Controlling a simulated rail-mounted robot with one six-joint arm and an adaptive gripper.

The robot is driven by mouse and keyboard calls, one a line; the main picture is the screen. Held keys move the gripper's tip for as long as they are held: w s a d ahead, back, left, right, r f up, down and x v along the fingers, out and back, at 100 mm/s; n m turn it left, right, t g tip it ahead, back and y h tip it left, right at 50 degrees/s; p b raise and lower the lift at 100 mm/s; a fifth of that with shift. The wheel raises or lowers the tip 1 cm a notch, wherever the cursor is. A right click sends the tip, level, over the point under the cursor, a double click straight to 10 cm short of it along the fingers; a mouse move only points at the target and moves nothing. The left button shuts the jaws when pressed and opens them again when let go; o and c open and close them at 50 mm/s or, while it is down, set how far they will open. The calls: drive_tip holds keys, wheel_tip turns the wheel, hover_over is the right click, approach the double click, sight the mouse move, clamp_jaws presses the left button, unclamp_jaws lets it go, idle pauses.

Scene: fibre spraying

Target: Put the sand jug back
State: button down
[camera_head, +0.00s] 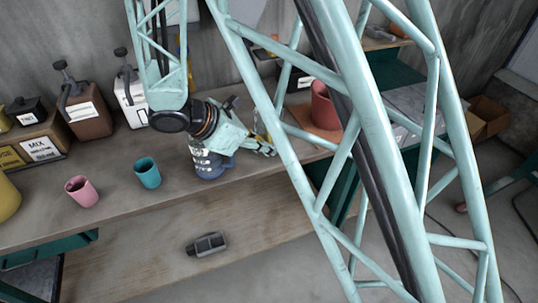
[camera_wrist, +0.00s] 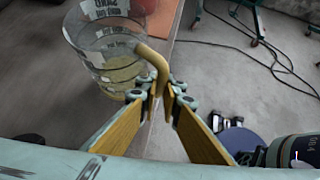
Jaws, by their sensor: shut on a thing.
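The sand jug (camera_wrist: 100,45) is a clear measuring jug with white print and a tan handle (camera_wrist: 154,60). A yellowish layer of sand shows low in it. In the wrist view my gripper (camera_wrist: 164,92) is shut on the handle with its yellow fingers, and the jug lies up and left of the fingertips. In the head view my gripper (camera_head: 265,147) is over the front part of the bench, and I cannot pick out the jug there behind my arm. I cannot tell whether the jug touches the bench top.
On the bench (camera_head: 115,205) stand a pink cup (camera_head: 82,191), a teal cup (camera_head: 148,173), a blue jug with white marks (camera_head: 209,165) close to my wrist, and a red pot (camera_head: 324,106). Canisters line the wall. A dark object (camera_head: 207,244) lies below. Cables (camera_wrist: 255,55) cross the floor.

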drive_tip(key=shift+f+b, duration=0.55)
drive_tip(key=shift+f, duration=1.2)
drive_tip(key=shift+f, duration=0.15)
drive_tip(key=c, duration=2.8)
unclamp_jaws()
drive_tip(key=shift+a+r, duration=0.1)
drive_tip(key=shift+r, duration=0.2)
drive_tip(key=p+v, duration=0.2)
drive_tip(key=v, duration=0.9)
drive_tip(key=shift+s+a+r+p, duration=0.2)
drive_tip(key=shift+s+p, duration=0.05)
drive_tip(key=shift+p, duration=0.1)
drive_tip(key=shift+w+d+r, duration=0.1)
